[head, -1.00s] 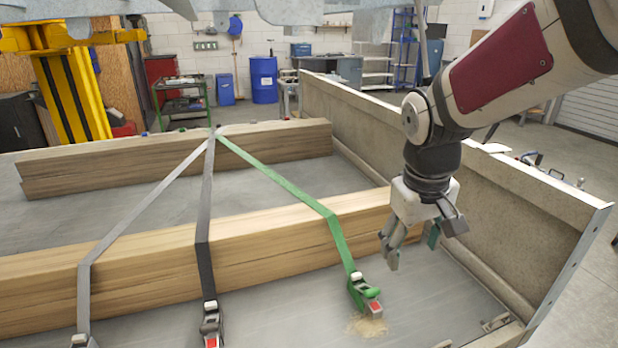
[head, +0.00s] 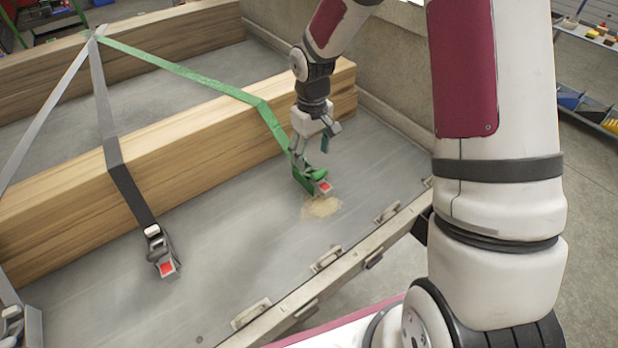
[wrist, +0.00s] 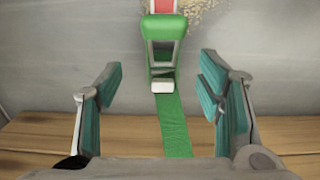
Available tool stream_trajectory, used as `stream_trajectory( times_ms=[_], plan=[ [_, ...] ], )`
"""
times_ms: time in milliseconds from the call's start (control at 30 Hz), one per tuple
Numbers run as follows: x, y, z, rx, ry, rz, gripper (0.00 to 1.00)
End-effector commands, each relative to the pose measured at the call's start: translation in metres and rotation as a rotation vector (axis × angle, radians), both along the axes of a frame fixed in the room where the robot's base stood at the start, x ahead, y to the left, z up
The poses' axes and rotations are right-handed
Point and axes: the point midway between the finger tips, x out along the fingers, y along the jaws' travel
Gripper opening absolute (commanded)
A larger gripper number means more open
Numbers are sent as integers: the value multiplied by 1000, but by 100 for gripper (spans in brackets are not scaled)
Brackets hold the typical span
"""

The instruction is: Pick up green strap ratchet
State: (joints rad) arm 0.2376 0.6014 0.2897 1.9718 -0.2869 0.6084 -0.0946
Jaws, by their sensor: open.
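The green strap ratchet (head: 312,180) lies on the grey trailer bed at the end of a green strap (head: 265,114) that runs over the wooden beams. It has a red and white end. My gripper (head: 310,152) is just above and behind the ratchet, pointing down. In the wrist view my gripper (wrist: 160,100) is open, with its teal finger pads wide apart. The ratchet (wrist: 163,45) lies ahead of the fingertips, centred between them, and the strap (wrist: 174,125) runs back between the fingers. I see nothing held.
Wooden beams (head: 170,145) lie across the bed beside the gripper. A grey strap with its own ratchet (head: 160,250) is to the left. The trailer side wall (head: 395,85) stands behind the arm. Pale debris (head: 322,207) lies by the ratchet. The bed in front is mostly clear.

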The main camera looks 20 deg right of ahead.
Motion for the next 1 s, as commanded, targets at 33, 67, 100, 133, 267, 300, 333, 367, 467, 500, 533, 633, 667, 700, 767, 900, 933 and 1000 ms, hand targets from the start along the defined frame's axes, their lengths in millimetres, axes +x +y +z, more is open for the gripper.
stream_trajectory(
  times_ms=[33, 67, 100, 133, 267, 300, 333, 367, 467, 500, 533, 633, 667, 700, 767, 900, 933, 1000],
  plan=[
    [0, 0, -10, 1, 3, 0, 61],
    [0, 1, -15, 1, 3, 0, 61],
    [0, 0, -20, 1, 3, 0, 61],
    [0, 0, -23, 1, 1, 0, 61],
    [0, 0, -31, 0, 0, 0, 61],
    [0, 0, -32, 0, 0, -1, 61],
    [0, 0, -34, 0, 0, -1, 61],
    [0, 1, -35, 0, 0, -1, 61],
    [0, 2, -43, 1, 0, -1, 61],
    [0, 3, -48, 1, 1, 0, 61],
    [0, 3, -52, 0, 2, 1, 61],
    [1, 5, -68, 0, 2, 0, 61],
    [1, 5, -72, 0, 3, 0, 61],
    [1, 5, -77, 1, 1, 1, 61],
    [1, 5, -82, 0, 1, 0, 61],
    [1, 4, -84, 0, -1, -1, 61],
    [1, 4, -84, 0, -1, -1, 61],
    [1, 4, -84, 0, -1, -1, 61]
  ],
)
